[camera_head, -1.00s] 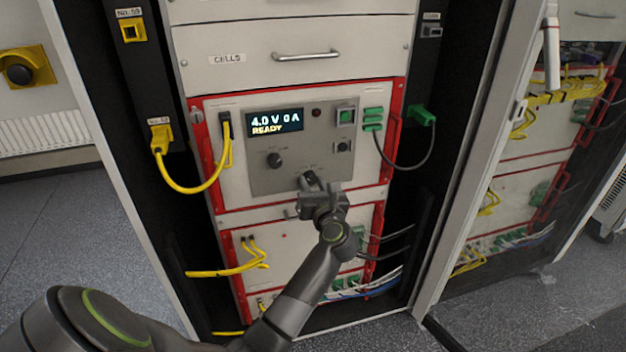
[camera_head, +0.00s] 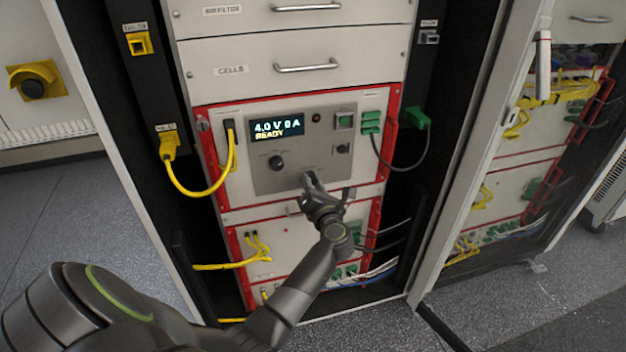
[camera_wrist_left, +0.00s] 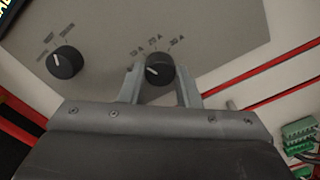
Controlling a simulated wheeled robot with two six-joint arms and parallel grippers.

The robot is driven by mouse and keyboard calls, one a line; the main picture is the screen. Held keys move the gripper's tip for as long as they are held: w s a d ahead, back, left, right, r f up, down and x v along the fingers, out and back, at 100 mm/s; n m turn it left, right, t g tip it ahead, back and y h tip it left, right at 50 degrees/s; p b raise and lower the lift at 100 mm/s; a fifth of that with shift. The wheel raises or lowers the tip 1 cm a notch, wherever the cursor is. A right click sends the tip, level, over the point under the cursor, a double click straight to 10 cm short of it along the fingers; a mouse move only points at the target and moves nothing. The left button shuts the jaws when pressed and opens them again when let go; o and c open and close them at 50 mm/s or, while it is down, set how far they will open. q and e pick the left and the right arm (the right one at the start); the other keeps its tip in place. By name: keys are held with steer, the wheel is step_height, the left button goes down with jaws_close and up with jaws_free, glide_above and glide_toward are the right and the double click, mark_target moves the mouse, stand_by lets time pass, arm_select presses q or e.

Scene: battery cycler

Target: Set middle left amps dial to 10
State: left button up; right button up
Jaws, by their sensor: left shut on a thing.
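The amps dial is a round black knob (camera_wrist_left: 160,70) with a white pointer mark, on the grey control panel (camera_head: 262,178). The gripper also shows in the wrist view (camera_wrist_left: 157,80). In the head view the fingers largely hide the knob. The display (camera_head: 277,129) reads 4.0 V 0 A and READY. My right gripper is not in view.
A second black dial (camera_head: 276,162) sits to the upper left on the same panel. A yellow cable (camera_head: 200,195) loops at the left and a dark cable (camera_head: 398,170) at the right. Red handles (camera_head: 386,150) flank the unit. A drawer handle (camera_head: 306,67) is above.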

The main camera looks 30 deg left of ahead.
arm_select(q)
steer(key=shift+r+m, duration=0.1)
steer(key=shift+m, duration=0.2)
steer(key=o, duration=1)
steer(key=shift+c, duration=0.2)
